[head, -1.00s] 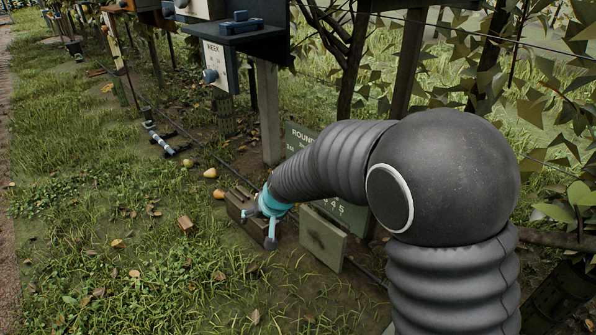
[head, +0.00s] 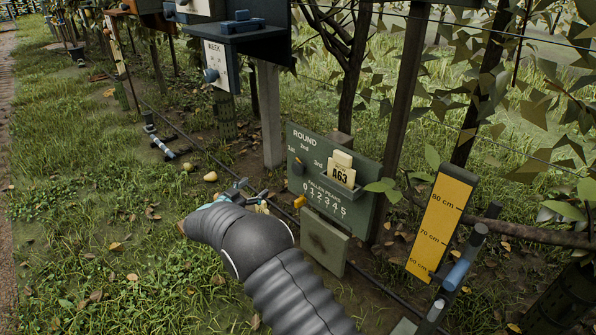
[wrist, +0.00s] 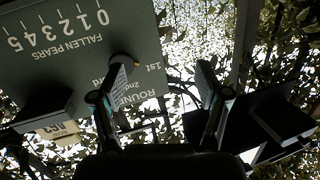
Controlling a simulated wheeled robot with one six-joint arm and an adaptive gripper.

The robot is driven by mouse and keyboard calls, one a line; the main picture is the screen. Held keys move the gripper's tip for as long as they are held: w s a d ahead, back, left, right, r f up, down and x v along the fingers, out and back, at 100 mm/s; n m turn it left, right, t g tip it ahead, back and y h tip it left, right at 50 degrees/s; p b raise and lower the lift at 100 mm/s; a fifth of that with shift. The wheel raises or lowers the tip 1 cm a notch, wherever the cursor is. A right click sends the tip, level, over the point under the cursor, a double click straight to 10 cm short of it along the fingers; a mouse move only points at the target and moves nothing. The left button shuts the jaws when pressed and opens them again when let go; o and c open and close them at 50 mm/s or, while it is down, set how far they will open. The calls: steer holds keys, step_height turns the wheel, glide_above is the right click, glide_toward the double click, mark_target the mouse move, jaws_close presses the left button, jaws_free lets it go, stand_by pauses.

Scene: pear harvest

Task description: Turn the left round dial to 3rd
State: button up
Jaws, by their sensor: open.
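The green board (head: 322,146) headed ROUND stands at the middle right in the head view, with 1st, 2nd and 3rd marks around a dark round dial (head: 298,166). I cannot tell exactly where its pointer points. My gripper (head: 248,193) is left of the board and lower than the dial, open and empty. In the wrist view, the board (wrist: 70,60) appears upside down, and the dial (wrist: 122,59) shows just past the left finger of my gripper (wrist: 162,78). Contact cannot be told. That finger partly covers the markings.
A card holder (head: 338,178) with an A63 card is on the board, right of the dial. A yellow height gauge (head: 440,228) stands at right. Grass at left is open, with a few pears (head: 210,177).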

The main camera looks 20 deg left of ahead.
mark_target(296, 171)
steer(key=s+d+r+m+h, duration=0.1)
steer(key=s+d+r+h, duration=0.15)
steer(key=d+h, duration=0.2)
steer(key=shift+y, duration=0.25)
steer(key=x, duration=1.4)
steer(key=shift+w+d, duration=0.15)
steer(key=shift+w, duration=0.05)
steer(key=shift+b, duration=0.3)
steer(key=c, duration=1.1)
